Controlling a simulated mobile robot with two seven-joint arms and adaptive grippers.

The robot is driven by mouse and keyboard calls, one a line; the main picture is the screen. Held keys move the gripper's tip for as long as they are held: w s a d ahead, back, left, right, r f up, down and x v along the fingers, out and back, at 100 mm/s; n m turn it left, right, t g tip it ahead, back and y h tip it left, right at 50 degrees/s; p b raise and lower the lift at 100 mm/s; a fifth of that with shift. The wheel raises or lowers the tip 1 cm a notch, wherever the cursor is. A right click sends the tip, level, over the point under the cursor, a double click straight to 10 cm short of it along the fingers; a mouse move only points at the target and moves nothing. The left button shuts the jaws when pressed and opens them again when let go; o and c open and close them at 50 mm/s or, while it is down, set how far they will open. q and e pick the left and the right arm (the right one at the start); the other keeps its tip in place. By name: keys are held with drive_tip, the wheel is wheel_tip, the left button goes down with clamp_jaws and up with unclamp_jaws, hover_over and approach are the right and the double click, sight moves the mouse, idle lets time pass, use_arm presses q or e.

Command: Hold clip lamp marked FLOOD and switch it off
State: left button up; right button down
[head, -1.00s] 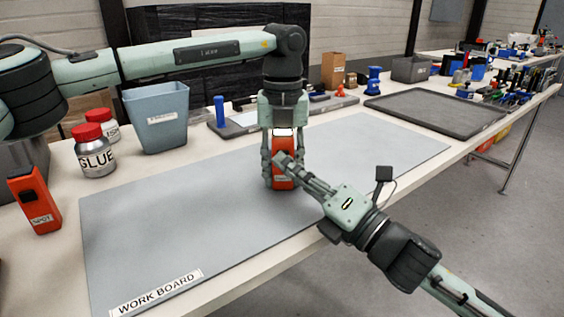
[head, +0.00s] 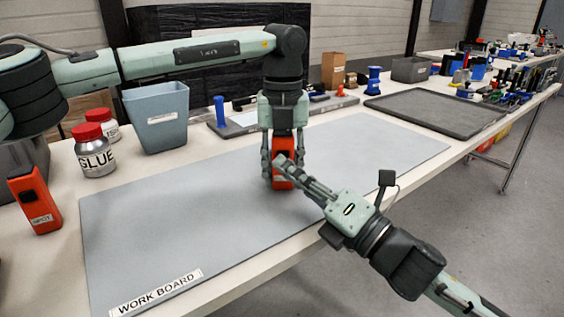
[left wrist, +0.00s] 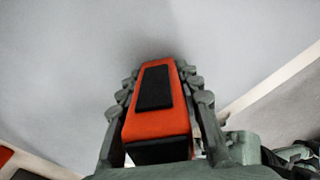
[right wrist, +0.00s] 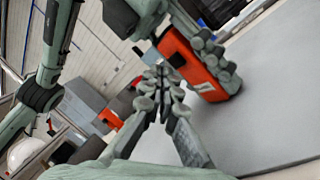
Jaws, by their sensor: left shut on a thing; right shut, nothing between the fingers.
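The orange clip lamp (head: 284,146) stands upright in my left gripper (head: 281,178), over the work board. My left fingers are closed around its sides. The left wrist view shows its orange body with a black panel (left wrist: 155,88) between the fingers. In the right wrist view the lamp (right wrist: 190,62) has a small white label, too small to read. No bright light shows at the lamp's top. My right gripper (head: 281,159) is shut and empty, its fingertips at the lamp's front face; they also show in the right wrist view (right wrist: 161,76). I cannot tell whether they touch it.
Another orange lamp (head: 35,205), labelled SPOT, stands at the left. Glue jars (head: 95,155) and a grey-blue bin (head: 158,122) stand behind. The grey work board (head: 160,230) is otherwise clear. A dark tray (head: 440,112) lies at the right.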

sight(283, 134)
drive_tip(key=shift+s, duration=2.95)
use_arm(q)
drive_tip(key=o, duration=1.3)
wheel_tip(283, 134, up, 12)
drive_tip(key=shift+f, duration=0.1)
wheel_tip(283, 134, up, 7)
drive_tip(key=p, duration=0.6)
use_arm(e)
wheel_tip(283, 134, up, 6)
